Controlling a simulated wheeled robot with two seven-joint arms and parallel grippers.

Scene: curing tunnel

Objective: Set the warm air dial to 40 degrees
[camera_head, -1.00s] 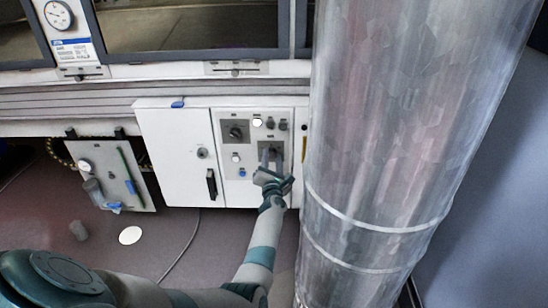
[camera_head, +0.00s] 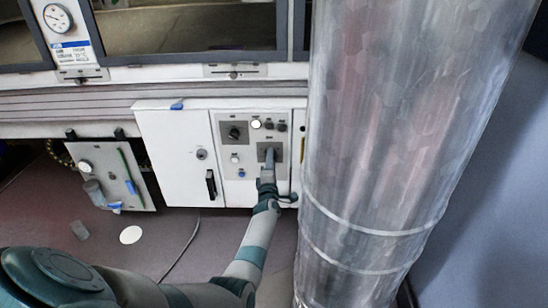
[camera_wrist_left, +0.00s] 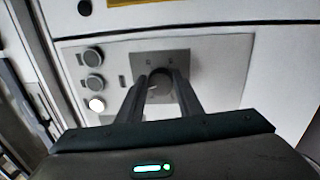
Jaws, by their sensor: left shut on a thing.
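The control panel (camera_head: 228,171) is a grey plate on the front of a white cabinet. Two dark dials sit on it, an upper left one (camera_head: 234,133) and a lower right one on its own dark square plate (camera_head: 262,146). My left gripper (camera_head: 269,157) is shut on the lower right dial, which shows between the fingers in the left wrist view (camera_wrist_left: 160,84). The fingers hide most of this dial and its pointer in the head view. Its scale marks are too small to read, and I cannot tell which dial is the warm air one. My right gripper is not in view.
Several round buttons (camera_head: 256,124) line the panel's top right. A blue button (camera_head: 241,173) sits lower left. A large metal duct (camera_head: 385,150) stands close to the right of the panel. A black door handle (camera_head: 211,184) is to its left. A gauge (camera_head: 57,18) hangs upper left.

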